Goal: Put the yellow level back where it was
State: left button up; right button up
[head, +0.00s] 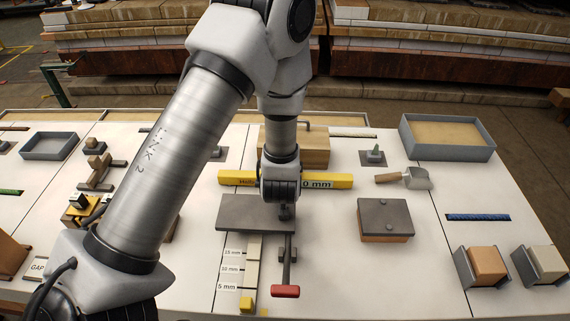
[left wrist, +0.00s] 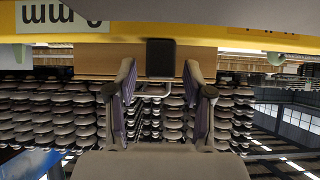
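The yellow level (head: 335,181) is a long bar with a white millimetre label. It lies crosswise in front of a wooden box in the head view. It also crosses the top of the left wrist view (left wrist: 225,38), with its label upside down. A black block (left wrist: 160,58) shows at the level's middle. My left gripper (left wrist: 160,75) has its two fingers apart, one on each side of the black block, with visible gaps. My right gripper is not in view.
A grey plate (head: 245,210) lies in front of the level. Below it are labelled spacers (head: 230,270) and a red-handled tool (head: 285,290). The wooden box (head: 315,150) stands behind. A trowel (head: 415,179) and plate-topped block (head: 385,215) are to the right.

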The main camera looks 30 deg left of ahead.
pick_arm(q)
jog(key=shift+r, duration=0.3)
jog(key=shift+r+p, duration=0.6)
jog(key=shift+p, duration=0.05)
jog(key=p+v, duration=0.9)
jog(key=v, duration=0.2)
jog(key=shift+s+d+p, duration=0.3)
jog(key=shift+s+p, duration=0.1)
jog(key=shift+f, duration=0.1)
